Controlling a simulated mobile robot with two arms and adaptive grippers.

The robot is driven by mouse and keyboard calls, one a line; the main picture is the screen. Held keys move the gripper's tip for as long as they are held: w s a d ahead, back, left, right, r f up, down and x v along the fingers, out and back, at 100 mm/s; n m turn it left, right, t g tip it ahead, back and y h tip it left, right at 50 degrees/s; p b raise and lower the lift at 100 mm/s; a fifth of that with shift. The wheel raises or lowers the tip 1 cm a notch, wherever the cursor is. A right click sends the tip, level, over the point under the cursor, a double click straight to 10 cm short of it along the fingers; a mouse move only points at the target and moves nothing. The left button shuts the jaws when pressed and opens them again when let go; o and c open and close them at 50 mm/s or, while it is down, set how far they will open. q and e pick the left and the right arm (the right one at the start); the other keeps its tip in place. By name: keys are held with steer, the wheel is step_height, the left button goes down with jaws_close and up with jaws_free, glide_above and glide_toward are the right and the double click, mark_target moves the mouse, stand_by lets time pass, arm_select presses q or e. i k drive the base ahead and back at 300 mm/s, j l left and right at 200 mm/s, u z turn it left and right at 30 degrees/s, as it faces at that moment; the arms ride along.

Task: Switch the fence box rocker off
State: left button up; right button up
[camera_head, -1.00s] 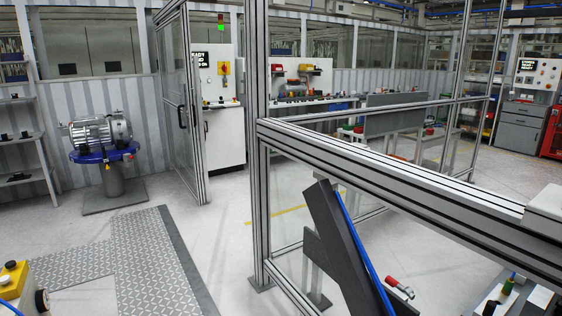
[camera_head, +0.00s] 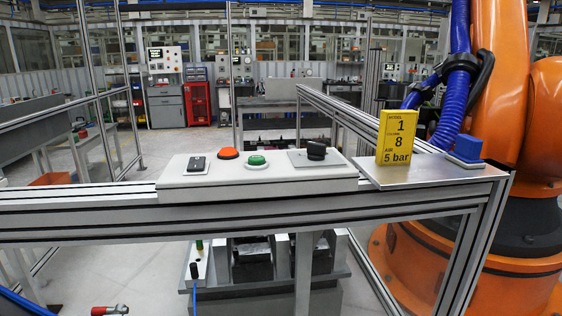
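The fence box (camera_head: 255,182) is a pale, low panel on top of the aluminium fence rail, in the middle of the head view. At its left end is a small black rocker (camera_head: 197,164) on a light plate. To the right of the rocker are an orange-red button (camera_head: 228,153), a green button (camera_head: 257,160) and a black rotary knob (camera_head: 316,149) on a grey plate. Whether the rocker is on or off cannot be told at this size. Neither of my grippers is in view.
A yellow sign (camera_head: 396,137) and a blue block (camera_head: 467,149) stand on a metal shelf right of the box. A large orange robot arm (camera_head: 520,120) fills the right side. The fence rail (camera_head: 90,215) crosses the front. A red-handled item (camera_head: 108,310) lies low left.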

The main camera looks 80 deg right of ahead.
mark_target(195, 163)
steer(key=z, duration=2.05)
steer(key=i+j, duration=0.1)
steer(key=j, duration=0.35)
steer(key=i+j, duration=0.15)
steer(key=j, duration=0.3)
steer(key=i+j, duration=0.1)
steer(key=j, duration=0.35)
